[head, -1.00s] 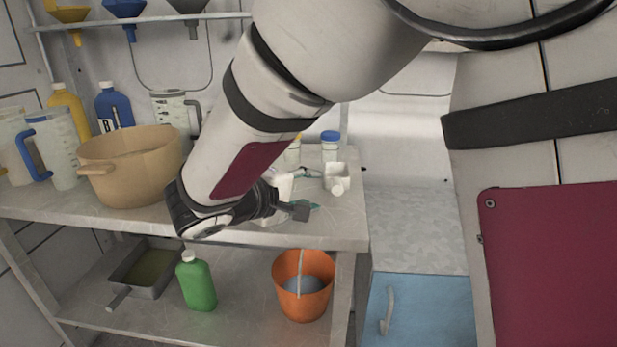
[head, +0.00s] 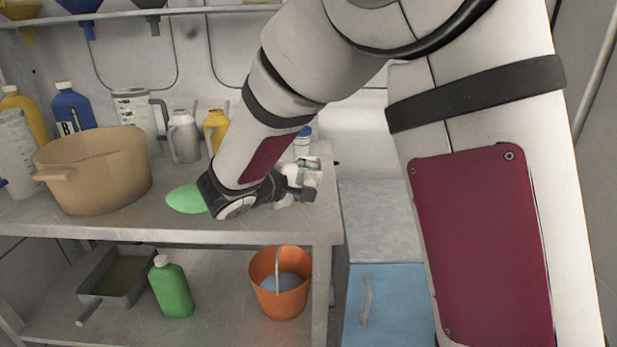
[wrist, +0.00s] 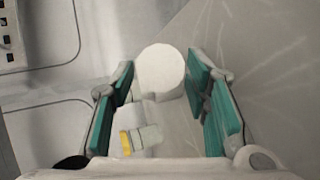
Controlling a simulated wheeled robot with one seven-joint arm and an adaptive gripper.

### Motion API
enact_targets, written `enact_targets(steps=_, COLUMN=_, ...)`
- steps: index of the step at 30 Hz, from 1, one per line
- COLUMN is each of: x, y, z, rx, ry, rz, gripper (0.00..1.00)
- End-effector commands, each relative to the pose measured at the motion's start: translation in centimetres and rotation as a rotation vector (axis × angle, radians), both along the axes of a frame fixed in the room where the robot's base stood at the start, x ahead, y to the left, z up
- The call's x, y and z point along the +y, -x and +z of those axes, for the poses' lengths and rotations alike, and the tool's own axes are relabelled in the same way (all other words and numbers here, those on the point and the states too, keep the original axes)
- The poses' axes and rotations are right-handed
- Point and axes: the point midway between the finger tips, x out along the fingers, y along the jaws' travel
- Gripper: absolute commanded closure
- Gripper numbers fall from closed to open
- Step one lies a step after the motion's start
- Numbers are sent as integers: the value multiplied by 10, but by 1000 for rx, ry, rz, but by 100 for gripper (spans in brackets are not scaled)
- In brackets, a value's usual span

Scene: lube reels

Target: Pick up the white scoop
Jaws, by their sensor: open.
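The white scoop (wrist: 160,72) shows in the wrist view as a pale rounded piece between the ends of my fingers. In the head view it is mostly hidden behind my gripper (head: 300,186), at the right end of the workbench top (head: 240,225). My gripper (wrist: 160,88) is open, with a teal pad on each side of the scoop. I see gaps between the pads and the scoop, and I cannot tell how deep it sits between them.
A white item with a yellow band (wrist: 138,138) shows low between the fingers. A green rounded object (head: 186,199) lies left of my wrist, and a tan pot (head: 92,172) further left. Jugs and bottles line the back. An orange bucket (head: 280,295) stands on the lower shelf.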

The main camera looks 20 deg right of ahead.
Motion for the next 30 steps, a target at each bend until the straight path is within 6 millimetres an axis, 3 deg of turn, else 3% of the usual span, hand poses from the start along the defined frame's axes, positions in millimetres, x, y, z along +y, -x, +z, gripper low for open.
enact_targets(steps=3, x=0, y=0, z=0, rx=0, ry=0, rz=0, gripper=59)
enact_targets(steps=9, x=0, y=0, z=0, rx=0, ry=0, rz=0, gripper=100)
enact_targets(steps=22, x=0, y=0, z=5, rx=-1, ry=-1, rz=-1, gripper=100)
enact_targets(steps=30, x=1, y=0, z=36, rx=-4, ry=-3, rz=-1, gripper=100)
